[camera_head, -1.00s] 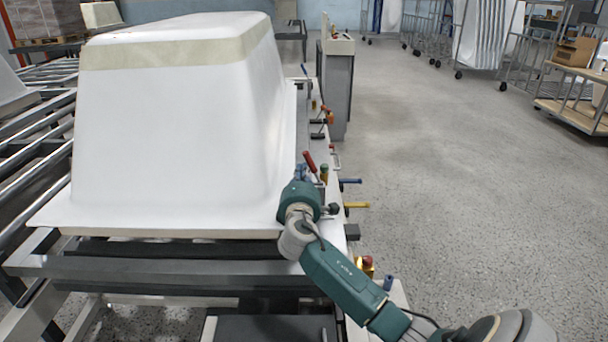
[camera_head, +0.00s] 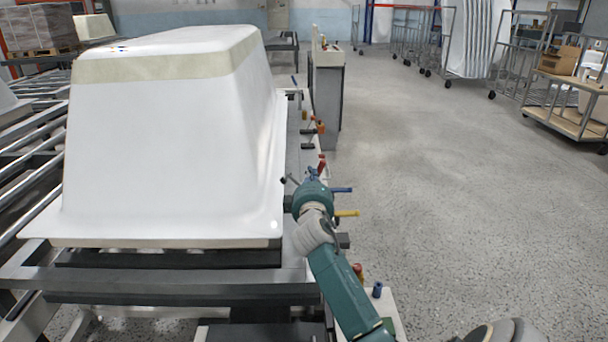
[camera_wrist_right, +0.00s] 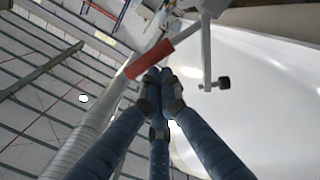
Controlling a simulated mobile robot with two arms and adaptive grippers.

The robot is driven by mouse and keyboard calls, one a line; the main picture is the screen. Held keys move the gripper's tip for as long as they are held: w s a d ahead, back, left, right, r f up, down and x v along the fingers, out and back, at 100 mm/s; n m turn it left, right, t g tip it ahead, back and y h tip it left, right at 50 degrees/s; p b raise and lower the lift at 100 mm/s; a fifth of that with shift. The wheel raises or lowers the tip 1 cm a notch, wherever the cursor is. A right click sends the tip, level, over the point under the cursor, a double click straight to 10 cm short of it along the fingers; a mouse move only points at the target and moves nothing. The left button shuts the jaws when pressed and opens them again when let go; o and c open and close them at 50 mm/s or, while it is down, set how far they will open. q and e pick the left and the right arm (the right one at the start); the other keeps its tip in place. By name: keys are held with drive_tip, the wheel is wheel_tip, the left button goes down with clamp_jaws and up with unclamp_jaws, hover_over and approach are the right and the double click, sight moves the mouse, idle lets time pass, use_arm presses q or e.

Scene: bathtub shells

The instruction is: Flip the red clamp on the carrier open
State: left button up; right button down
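The red clamp handle (camera_head: 322,164) stands on the carrier's right-hand edge, beside the white tub shell (camera_head: 165,165). In the right wrist view the red handle (camera_wrist_right: 150,58) lies slanted just beyond my fingertips, with a metal clamp arm ending in a black tip (camera_wrist_right: 223,83) to its right. My right gripper (camera_head: 313,174) is at this clamp, partly hiding its base. In the wrist view its blue fingers (camera_wrist_right: 160,76) come together at the tips, close to the handle's underside. I cannot tell whether they touch it; they do not wrap around it. My left gripper is not in view.
Blue (camera_head: 341,190) and yellow (camera_head: 347,213) handles stick out just right of my gripper. Orange-handled clamps (camera_head: 320,128) sit farther along the edge. A grey cabinet (camera_head: 327,90) stands behind. The floor to the right (camera_head: 450,190) is open, with wheeled racks farther back.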

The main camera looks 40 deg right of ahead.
drive_tip(key=d+m, duration=0.1)
drive_tip(key=s+m, duration=0.1)
drive_tip(key=shift+s+d+r+m, duration=0.1)
drive_tip(key=shift+d+r+m, duration=0.2)
drive_tip(key=shift+d+m, duration=0.1)
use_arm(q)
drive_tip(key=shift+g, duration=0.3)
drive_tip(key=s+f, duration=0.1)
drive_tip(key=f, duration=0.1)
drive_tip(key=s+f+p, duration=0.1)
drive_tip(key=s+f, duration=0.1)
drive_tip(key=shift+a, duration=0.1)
use_arm(e)
drive_tip(key=m, duration=0.1)
drive_tip(key=s+d+f+m, duration=0.1)
drive_tip(key=shift+s+d+m, duration=0.1)
drive_tip(key=shift+d+m, duration=0.15)
drive_tip(key=shift+m, duration=0.15)
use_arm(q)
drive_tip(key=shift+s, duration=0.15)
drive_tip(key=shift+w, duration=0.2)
use_arm(e)
drive_tip(key=v, duration=1.2)
drive_tip(key=shift+f, duration=0.3)
